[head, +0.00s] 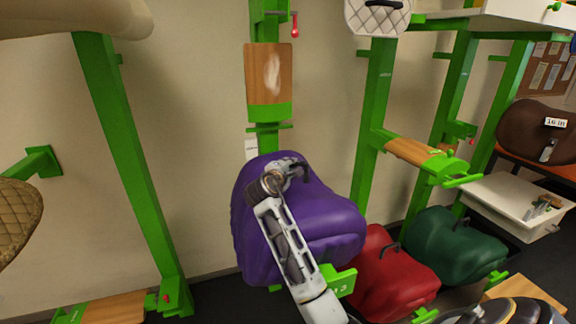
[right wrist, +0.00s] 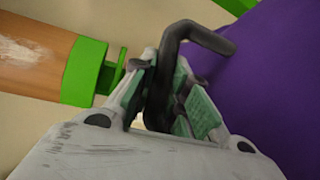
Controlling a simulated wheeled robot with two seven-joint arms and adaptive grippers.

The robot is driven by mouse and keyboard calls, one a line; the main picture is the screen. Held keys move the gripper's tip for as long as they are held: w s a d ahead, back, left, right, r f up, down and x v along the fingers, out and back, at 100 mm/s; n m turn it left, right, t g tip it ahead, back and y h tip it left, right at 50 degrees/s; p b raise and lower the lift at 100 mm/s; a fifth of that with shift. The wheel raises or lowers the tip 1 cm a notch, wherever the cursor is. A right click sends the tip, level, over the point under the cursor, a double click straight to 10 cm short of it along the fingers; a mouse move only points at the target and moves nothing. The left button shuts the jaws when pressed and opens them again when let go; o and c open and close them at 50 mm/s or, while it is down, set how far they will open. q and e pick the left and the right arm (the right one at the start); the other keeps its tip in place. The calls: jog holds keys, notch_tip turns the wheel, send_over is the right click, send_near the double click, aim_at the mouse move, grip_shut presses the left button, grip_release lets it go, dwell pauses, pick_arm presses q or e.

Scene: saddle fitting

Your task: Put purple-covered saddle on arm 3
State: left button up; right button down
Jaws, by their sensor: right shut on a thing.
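The purple-covered saddle (head: 330,222) is in the middle of the head view, in front of a green post. My right gripper (head: 287,172) is shut on the dark handle on top of the saddle. In the right wrist view the handle (right wrist: 165,75) passes between the fingers (right wrist: 165,98), with purple cover (right wrist: 275,75) at the right. A green end plate (head: 341,281) with a small mark, perhaps a 3, sticks out below the saddle's right side. What lies under the saddle is hidden, so I cannot tell whether it rests on an arm. My left gripper is not in view.
A bare wooden arm (head: 268,72) is above the saddle; another (head: 410,150) is to the right. Red (head: 385,275) and green (head: 455,247) covered saddles sit low at the right. A brown quilted saddle (head: 15,220) is at the left edge. A white bin (head: 500,208) is at right.

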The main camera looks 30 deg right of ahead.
jog(key=shift+d+f, duration=0.1)
jog(key=shift+f, duration=0.1)
dwell(0.4)
jog(key=c, duration=1.3)
grip_release()
jog(key=shift+f, duration=0.35)
jog(key=shift+v, duration=0.8)
jog(key=v, duration=1)
jog(key=shift+s+a+r, duration=0.15)
jog(key=shift+a+r, duration=0.1)
